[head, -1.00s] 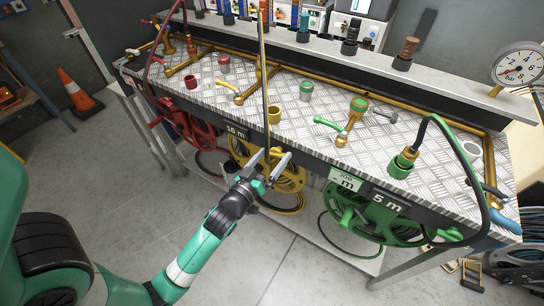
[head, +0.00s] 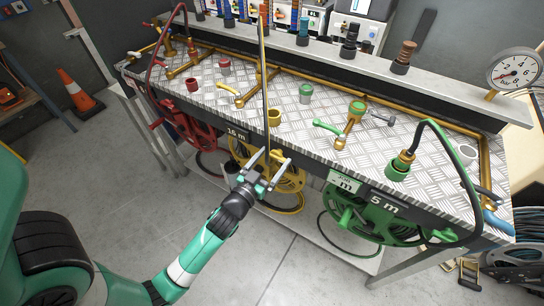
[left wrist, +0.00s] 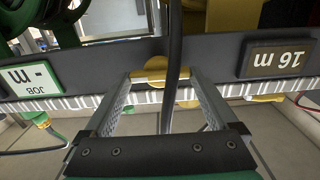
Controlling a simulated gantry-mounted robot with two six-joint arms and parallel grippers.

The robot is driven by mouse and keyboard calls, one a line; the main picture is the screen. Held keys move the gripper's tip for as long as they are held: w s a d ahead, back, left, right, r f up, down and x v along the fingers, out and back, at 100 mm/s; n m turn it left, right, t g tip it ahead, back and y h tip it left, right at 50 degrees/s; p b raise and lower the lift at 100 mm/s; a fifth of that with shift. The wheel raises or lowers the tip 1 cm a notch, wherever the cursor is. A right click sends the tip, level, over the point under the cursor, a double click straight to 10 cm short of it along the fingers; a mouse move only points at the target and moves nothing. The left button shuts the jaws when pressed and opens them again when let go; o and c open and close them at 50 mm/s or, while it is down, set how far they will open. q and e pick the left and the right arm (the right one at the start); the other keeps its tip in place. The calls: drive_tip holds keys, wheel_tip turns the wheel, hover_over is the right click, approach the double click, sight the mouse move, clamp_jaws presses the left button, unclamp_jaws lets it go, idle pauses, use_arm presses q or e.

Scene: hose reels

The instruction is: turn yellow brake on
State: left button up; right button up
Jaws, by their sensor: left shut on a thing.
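The yellow hose reel (head: 292,183) hangs under the front edge of the bench, below the "16 m" label (head: 237,132). My left gripper (head: 275,157) is in front of it at the bench edge. In the left wrist view, a yellow piece (left wrist: 150,76), apparently the yellow brake, lies between the fingertips, and the gripper is shut on it. The black part of the yellow hose (head: 265,100) runs down between the fingers and hides part of the piece. My right gripper is not in view.
A red reel (head: 190,133) hangs to the left and a green reel (head: 370,218) to the right. Brass pipes, caps and a green-handled valve (head: 328,127) are on the bench top. A pressure gauge (head: 515,70) stands at the right. The floor in front is clear.

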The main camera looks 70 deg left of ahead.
use_arm(q)
drive_tip(key=o, duration=1)
drive_tip(key=shift+s, duration=0.1)
drive_tip(key=shift+s+d, duration=0.25)
drive_tip(key=shift+d, duration=0.05)
drive_tip(key=b+v, duration=0.3)
drive_tip(key=v, duration=0.7)
drive_tip(key=shift+s+d, duration=0.2)
drive_tip(key=shift+s, duration=0.15)
